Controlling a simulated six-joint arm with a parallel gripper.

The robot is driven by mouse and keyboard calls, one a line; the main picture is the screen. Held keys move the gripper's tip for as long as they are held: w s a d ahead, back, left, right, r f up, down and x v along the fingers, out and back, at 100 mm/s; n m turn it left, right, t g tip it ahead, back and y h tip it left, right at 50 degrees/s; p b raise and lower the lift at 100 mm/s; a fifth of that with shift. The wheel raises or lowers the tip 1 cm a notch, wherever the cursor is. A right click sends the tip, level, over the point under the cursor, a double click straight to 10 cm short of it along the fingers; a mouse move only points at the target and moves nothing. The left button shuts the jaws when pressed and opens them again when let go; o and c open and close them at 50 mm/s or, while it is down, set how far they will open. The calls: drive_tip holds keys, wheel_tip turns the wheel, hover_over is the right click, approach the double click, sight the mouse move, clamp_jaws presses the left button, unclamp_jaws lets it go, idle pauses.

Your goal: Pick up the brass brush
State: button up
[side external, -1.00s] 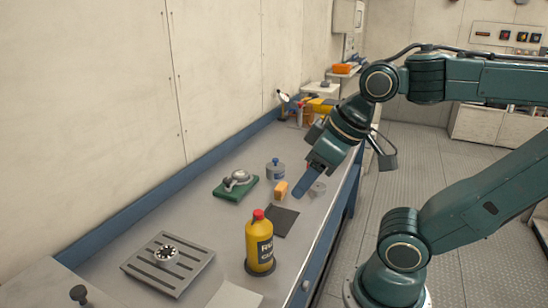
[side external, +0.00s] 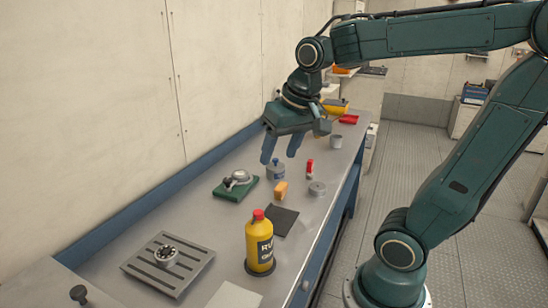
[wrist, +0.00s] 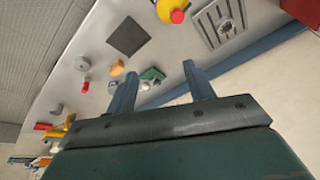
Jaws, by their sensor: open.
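I cannot pick out the brass brush with certainty. A small orange-tan block (side external: 280,191) lies on the bench, and it also shows in the wrist view (wrist: 117,68); its bristles, if any, are too small to tell. A small red-topped item (side external: 310,167) stands farther back, and its red part shows in the wrist view (wrist: 85,87). My gripper (side external: 280,156) is open and empty, fingers pointing down over the bench, near the blue-and-grey container (side external: 276,172). In the wrist view its two fingers (wrist: 158,70) are spread apart.
Around the block are a dark square pad (side external: 280,221), a grey disc (side external: 317,189) and a green pad (side external: 228,191) bearing a silver item. A yellow bottle (side external: 259,244) and slotted plate (side external: 167,266) are nearer the camera. A grey cup (side external: 337,142) stands farther back.

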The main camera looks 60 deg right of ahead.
drive_tip(key=w+d+f+m+g, duration=0.2)
drive_tip(key=w+d+m, duration=0.25)
drive_tip(key=d, duration=0.25)
drive_tip(key=m+g, duration=0.2)
drive_tip(key=m, duration=0.6)
hover_over(281, 186)
wheel_tip(281, 186, down, 11)
drive_tip(key=shift+r+y, duration=0.2)
drive_tip(key=shift+y, duration=0.2)
drive_tip(key=shift+d, duration=0.1)
drive_tip(key=shift+f, duration=4.3)
drive_tip(key=shift+f, duration=0.1)
drive_tip(key=shift+f, duration=2.5)
